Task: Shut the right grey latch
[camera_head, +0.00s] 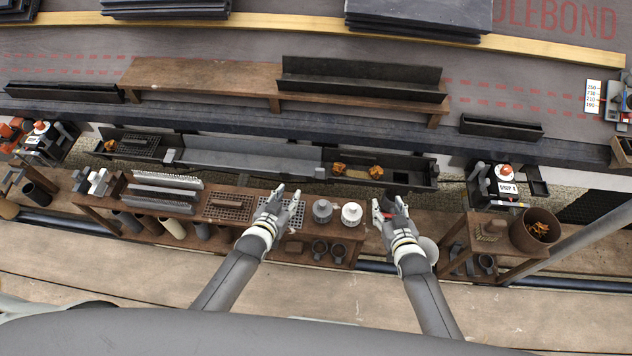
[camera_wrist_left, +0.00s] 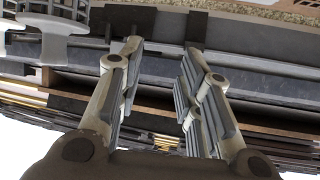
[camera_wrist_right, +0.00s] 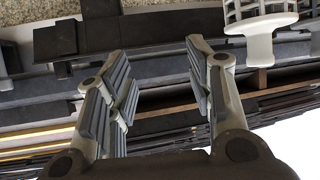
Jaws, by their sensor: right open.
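The grey latch (camera_head: 320,171) on the right is a small block at the right end of the long grey cover (camera_head: 245,157) on the gutter trough (camera_head: 418,165) in the head view. Whether it is open or shut is too small to tell. A matching latch (camera_head: 170,156) sits at the cover's left end. My left gripper (camera_head: 283,193) is open and empty, below and left of the right latch. It also shows in the left wrist view (camera_wrist_left: 160,65). My right gripper (camera_head: 388,204) is open and empty, below and right of that latch, and it shows in the right wrist view (camera_wrist_right: 160,65).
A wooden bench (camera_head: 226,182) below the trough carries a grey pot (camera_head: 322,211), a white pot (camera_head: 352,214) and metal pieces. Orange leaves (camera_head: 376,173) lie in the trough's right part. A brown bucket (camera_head: 536,231) stands on a side table at the right. A wooden shelf (camera_head: 200,76) stands behind.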

